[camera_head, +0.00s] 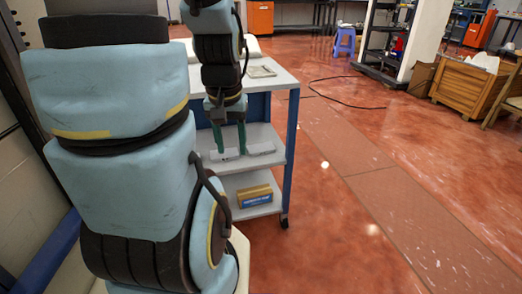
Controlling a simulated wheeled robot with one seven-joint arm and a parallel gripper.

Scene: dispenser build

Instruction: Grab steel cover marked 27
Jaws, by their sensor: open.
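My gripper (231,150) hangs down over the middle shelf of a white and blue cart (278,130). Its two green fingers are apart, with their tips low near the shelf surface. A small grey metal-looking piece (261,149) lies on this shelf just right of the fingers. Another grey piece (222,156) lies at the fingertips, partly hidden by them. No marking 27 is readable, so I cannot tell which piece is the steel cover. Nothing is clearly seen held between the fingers.
The cart's top holds a flat grey item (261,71). Its lower shelf holds a brown box with a blue label (254,196). A black cable (345,104) lies on the red floor. A wooden crate (467,87) and blue stool (344,42) stand farther away. Floor right of the cart is clear.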

